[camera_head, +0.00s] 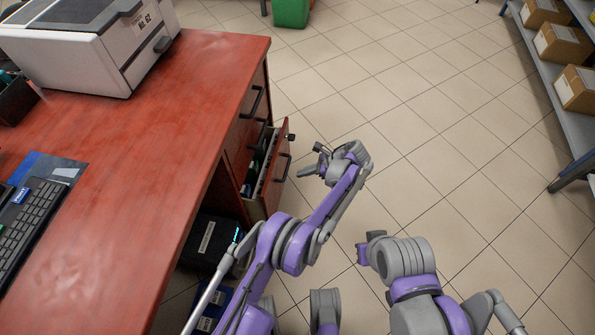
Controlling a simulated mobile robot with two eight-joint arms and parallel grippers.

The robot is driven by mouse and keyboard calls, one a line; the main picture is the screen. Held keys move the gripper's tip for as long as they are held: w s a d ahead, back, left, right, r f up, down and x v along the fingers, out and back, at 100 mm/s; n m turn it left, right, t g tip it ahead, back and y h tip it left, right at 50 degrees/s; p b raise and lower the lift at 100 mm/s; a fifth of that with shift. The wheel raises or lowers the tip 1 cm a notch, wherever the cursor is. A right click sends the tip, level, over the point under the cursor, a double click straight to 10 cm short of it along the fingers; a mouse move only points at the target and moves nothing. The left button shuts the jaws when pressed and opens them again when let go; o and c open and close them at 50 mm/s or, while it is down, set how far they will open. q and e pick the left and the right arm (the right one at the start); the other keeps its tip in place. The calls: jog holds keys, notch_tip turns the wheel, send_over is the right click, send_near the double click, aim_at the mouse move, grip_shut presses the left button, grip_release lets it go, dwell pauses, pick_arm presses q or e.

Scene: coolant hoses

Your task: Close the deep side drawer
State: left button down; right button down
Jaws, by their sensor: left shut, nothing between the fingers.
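The deep side drawer (271,178) is part of the red wooden desk (150,150) and stands partly open in the camera_head view. Its front panel, with a dark handle, is pulled out to the right of the desk body. Some dark and light items show inside it. My left gripper (308,167) is shut and empty, just right of the drawer front, with a small gap seeming to lie between them. Exact depth is hard to tell. My right arm (402,258) is folded at the lower middle, and its fingers cannot be made out.
A printer (85,45) and a keyboard (30,215) are on the desk. A black box (208,240) stands below it. A green bin (290,13) is at the back. A shelf with cardboard boxes (563,45) is at the right. The tiled floor between is clear.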

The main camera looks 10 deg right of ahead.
pick_arm(q)
jog(key=shift+w+a+f+b, duration=0.15)
jog(key=shift+w+a+f, duration=0.35)
jog(key=shift+a+f, duration=0.7)
jog(key=shift+w+a+f+b, duration=0.2)
jog(key=shift+w+a+f, duration=0.35)
jog(key=shift+a, duration=1.25)
jog(key=shift+w+a+f+b, duration=0.15)
jog(key=shift+w+a+f, duration=0.25)
jog(key=shift+a+f, duration=0.85)
jog(key=shift+a+r, duration=0.25)
jog(key=shift+r, duration=0.05)
jog(key=w+a, duration=0.1)
jog(key=a, duration=0.1)
jog(key=a+b, duration=0.1)
jog(key=a, duration=0.2)
jog(key=w+a, duration=0.1)
jog(key=a, duration=0.2)
jog(key=shift+w+f+b, duration=0.1)
jog(key=shift+w+b, duration=0.2)
jog(key=shift+b, duration=0.1)
jog(key=shift+w+a, duration=0.15)
jog(key=shift+a, duration=0.4)
jog(key=shift+a+r, duration=0.1)
jog(key=shift+r, duration=0.1)
